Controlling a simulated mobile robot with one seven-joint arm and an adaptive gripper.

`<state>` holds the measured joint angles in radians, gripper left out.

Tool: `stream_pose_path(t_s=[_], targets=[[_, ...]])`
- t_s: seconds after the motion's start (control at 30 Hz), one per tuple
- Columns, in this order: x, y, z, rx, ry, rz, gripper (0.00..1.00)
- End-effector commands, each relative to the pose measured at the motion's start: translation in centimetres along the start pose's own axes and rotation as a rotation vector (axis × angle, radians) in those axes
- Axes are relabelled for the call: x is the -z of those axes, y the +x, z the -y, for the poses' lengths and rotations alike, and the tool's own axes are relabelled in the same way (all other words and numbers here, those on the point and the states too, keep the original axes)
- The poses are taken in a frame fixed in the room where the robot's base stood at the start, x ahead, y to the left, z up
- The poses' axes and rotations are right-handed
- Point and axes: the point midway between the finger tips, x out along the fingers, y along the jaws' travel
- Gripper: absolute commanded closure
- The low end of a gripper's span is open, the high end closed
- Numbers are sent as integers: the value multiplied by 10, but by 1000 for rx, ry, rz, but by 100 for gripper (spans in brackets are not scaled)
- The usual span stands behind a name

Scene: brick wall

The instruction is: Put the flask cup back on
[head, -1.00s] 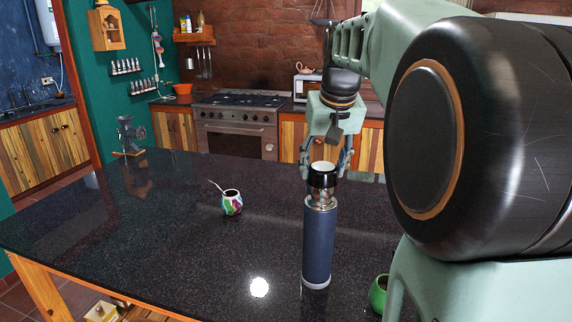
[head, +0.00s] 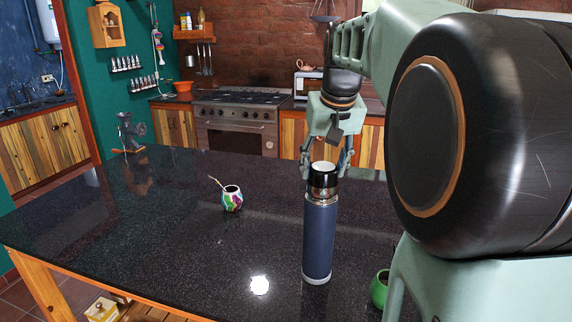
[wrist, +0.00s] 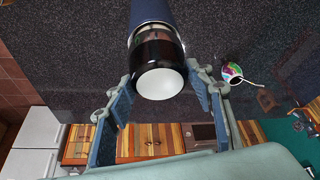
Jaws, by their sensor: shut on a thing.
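The flask (head: 319,240) is a tall dark blue bottle with a steel neck, upright on the dark countertop. The flask cup (head: 323,181) is black with a whitish round end facing up, at the top of the flask over the neck. A band of steel shows beneath it; I cannot tell whether it is fully seated. My gripper (head: 324,172) comes down from above with a finger on each side of the cup, shut on it. In the wrist view the cup (wrist: 152,52) lies between the fingertips, with the blue flask body (wrist: 152,10) beyond it.
A colourful mate gourd with a straw (head: 232,199) stands to the left on the countertop (head: 170,230). A green pot (head: 379,290) is near the flask's right, partly hidden by my arm. A metal grinder (head: 130,133) stands at the far left. The counter between is clear.

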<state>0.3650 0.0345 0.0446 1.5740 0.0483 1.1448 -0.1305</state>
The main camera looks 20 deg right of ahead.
Motion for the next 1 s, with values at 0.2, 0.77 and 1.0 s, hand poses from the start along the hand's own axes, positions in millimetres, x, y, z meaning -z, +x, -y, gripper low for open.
stream_pose_path(t_s=[0.2,0.77,1.0], targets=[[-1,2,0,0,0,-1,76],[-3,8,0,0,0,-1,76],[-4,10,0,0,0,-1,76]])
